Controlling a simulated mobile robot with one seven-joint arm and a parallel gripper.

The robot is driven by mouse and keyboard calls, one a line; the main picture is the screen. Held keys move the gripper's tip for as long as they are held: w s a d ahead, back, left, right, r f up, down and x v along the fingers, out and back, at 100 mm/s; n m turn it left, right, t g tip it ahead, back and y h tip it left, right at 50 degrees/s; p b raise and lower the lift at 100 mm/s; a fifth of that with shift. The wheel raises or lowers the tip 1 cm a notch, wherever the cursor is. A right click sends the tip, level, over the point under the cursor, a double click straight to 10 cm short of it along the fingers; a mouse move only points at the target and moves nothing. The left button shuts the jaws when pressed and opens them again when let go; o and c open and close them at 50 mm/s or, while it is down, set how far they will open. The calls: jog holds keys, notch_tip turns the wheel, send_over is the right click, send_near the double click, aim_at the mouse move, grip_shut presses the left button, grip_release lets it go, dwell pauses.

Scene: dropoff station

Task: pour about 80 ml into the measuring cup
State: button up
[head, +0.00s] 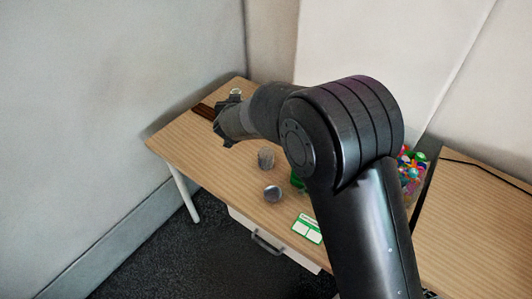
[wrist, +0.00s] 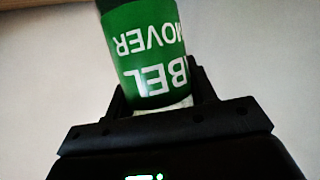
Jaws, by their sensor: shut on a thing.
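My gripper (head: 222,122) is over the far left part of the table in the head view. In the wrist view my gripper (wrist: 158,98) is shut on a green container (wrist: 150,60) with white lettering that reads in part "BEL" and "MOVER", upside down in the picture. The container's upper end is dark and cut off by the frame edge. I cannot make out the container in the head view. A clear cup (head: 266,158), seemingly the measuring cup, stands on the table to the right of and nearer than my gripper. I cannot tell its contents.
A round grey-topped object (head: 272,193) stands nearer than the cup. A green object (head: 298,181) is partly hidden by my arm. A green-and-white card (head: 308,228) lies near the front edge. A bin of colourful items (head: 411,165) is at the right. A small jar-like object (head: 236,93) is at the back.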

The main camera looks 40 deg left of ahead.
notch_tip(320, 180, down, 15)
jog(key=shift+s+a+r, duration=0.2)
jog(key=shift+s, duration=0.2)
jog(key=shift+d, duration=0.1)
dwell(0.5)
jog(key=shift+w+d+r+m+t+y, duration=0.1)
jog(key=shift+d+r+m+t+y, duration=0.25)
jog(key=shift+r+m+y, duration=1.1)
jog(key=shift+w+d+f+m+t+y, duration=0.15)
jog(key=shift+m+t+y, duration=0.45)
jog(key=shift+m, duration=1.95)
jog(key=shift+w+d+r+m+t+y, duration=0.1)
jog(key=shift+d+r+m+t+y, duration=0.35)
jog(key=shift+m+y, duration=1.2)
jog(key=shift+r+m+h, duration=0.4)
jog(key=shift+m, duration=0.35)
jog(key=shift+r+m+t, duration=0.3)
jog(key=shift+r+m, duration=0.1)
jog(key=shift+m, duration=0.3)
jog(key=shift+s+a, duration=0.15)
